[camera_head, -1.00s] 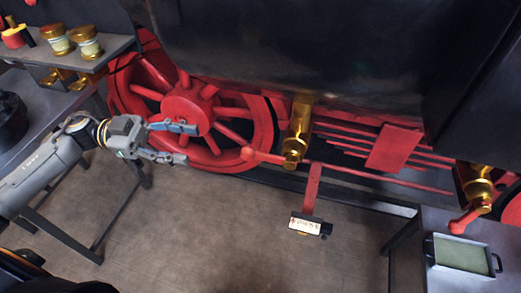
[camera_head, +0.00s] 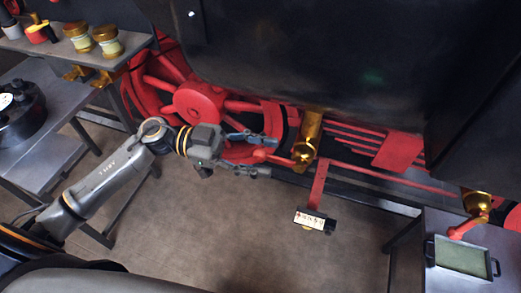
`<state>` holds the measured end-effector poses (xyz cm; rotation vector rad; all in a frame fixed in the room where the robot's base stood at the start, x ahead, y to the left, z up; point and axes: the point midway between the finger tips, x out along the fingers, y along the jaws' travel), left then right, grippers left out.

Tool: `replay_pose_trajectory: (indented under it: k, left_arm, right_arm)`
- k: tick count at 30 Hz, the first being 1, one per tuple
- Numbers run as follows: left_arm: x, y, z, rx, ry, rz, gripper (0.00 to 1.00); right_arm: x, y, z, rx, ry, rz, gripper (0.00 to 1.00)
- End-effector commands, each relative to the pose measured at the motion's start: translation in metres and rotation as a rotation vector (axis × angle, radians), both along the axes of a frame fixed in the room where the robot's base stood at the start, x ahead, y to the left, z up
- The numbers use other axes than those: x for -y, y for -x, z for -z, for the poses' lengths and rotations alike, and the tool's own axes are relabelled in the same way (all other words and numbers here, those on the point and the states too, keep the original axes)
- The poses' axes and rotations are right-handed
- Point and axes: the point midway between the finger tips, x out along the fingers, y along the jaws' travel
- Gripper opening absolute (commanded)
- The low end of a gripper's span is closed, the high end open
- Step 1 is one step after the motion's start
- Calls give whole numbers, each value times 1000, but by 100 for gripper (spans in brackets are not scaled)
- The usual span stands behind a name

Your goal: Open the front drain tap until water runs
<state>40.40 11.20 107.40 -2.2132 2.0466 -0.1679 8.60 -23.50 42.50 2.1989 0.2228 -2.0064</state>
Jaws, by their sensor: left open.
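A brass tap (camera_head: 307,142) hangs below the dark boiler casing in the middle of the view. Its red lever (camera_head: 275,158) points left, ending in a round knob. My left gripper (camera_head: 270,155) is open, its two fingers spread above and below the knob end of the lever; I cannot tell whether they touch it. A second brass tap (camera_head: 477,204) with a red lever (camera_head: 468,228) is at the right, above a tray (camera_head: 462,257). I cannot tell which tap is the front one. No water shows at either tap. My right gripper is not in view.
A red spoked wheel (camera_head: 200,104) stands behind the gripper. A red bracket (camera_head: 318,185) with a label plate (camera_head: 314,220) hangs below the middle tap. A shelf (camera_head: 125,48) with brass-topped jars is at upper left. The middle floor is clear.

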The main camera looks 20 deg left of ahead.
Motion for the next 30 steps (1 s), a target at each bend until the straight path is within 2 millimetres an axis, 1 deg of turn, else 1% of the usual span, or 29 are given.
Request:
replay_pose_trajectory:
  k: [6,7,8,9,11,12,14,23,26,30]
  left_arm:
    - [0,0,0,0,0,0,50]
    - [0,0,0,0,0,0,46]
    - [0,0,0,0,0,0,40]
    - [0,0,0,0,0,0,32]
    - [0,0,0,0,0,0,19]
    - [0,0,0,0,0,0,11]
    - [0,0,0,0,0,0,0]
    - [0,0,2,-1,7,-1,0]
    - [0,0,4,-4,28,0,0]
    - [0,0,11,-6,88,-1,0]
  right_arm:
    - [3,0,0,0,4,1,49]
    - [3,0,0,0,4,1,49]
    - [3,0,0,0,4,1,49]
    - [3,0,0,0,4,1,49]
    - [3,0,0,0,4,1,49]
    - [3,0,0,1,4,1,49]
    - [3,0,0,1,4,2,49]
    - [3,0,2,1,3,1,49]
    - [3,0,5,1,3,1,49]
    - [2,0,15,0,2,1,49]
